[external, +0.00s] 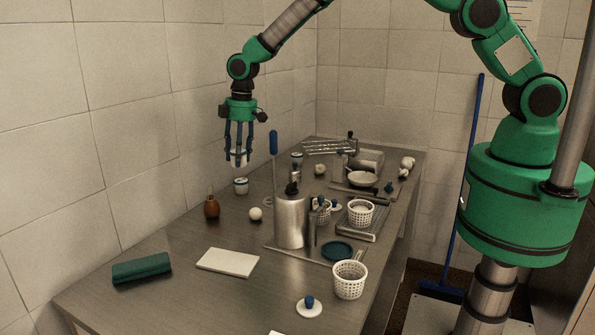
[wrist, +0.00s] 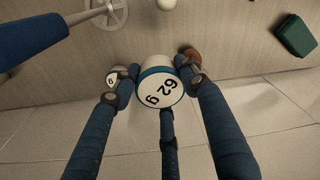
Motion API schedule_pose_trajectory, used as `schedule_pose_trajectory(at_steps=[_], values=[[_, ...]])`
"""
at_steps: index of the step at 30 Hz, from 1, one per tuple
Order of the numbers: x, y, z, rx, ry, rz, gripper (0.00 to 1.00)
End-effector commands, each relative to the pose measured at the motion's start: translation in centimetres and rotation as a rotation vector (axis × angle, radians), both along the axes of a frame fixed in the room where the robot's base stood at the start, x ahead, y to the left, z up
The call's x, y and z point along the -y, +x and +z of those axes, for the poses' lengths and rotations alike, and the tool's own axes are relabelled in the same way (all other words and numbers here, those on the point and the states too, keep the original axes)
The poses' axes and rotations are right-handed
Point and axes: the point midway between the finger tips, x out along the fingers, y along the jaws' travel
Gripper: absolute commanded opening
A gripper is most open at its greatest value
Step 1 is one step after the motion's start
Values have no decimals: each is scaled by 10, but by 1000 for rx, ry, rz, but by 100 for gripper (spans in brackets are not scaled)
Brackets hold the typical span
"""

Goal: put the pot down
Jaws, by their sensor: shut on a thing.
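A small white pot with a blue band and dark printed characters (wrist: 160,88) is held between the dark blue fingers of my gripper (external: 238,157). In the external view, my gripper points down above the back left part of the steel table (external: 190,240), and the pot is mostly hidden by the fingers. The pot is clear of the table. A similar white pot with a dark band (external: 240,187) stands on the table below it. It seems to show partly behind a finger in the wrist view (wrist: 118,76).
A brown jar (external: 211,207) and a white ball (external: 255,214) are near below. A tall metal canister (external: 291,220), white perforated baskets (external: 349,281) and a blue-handled tool (external: 273,143) stand to the right. A green case (external: 142,268) and white board (external: 228,262) lie in front. The tiled wall is close on the left.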

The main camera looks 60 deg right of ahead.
Motion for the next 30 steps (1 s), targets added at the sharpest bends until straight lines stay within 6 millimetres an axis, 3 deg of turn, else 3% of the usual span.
schedule_pose_trajectory(at_steps=[1, 3, 15, 24, 27, 30], values=[[-23, -8, -1, 0, 0, 52, 16], [-50, -18, -1, 0, 0, 124, 16], [-195, -90, -1, 3, 2, 522, 16], [-258, -132, 0, 7, 6, 714, 16], [-271, -142, 0, 8, 7, 756, 16], [-268, -141, -18, 3, 5, 751, 16]])
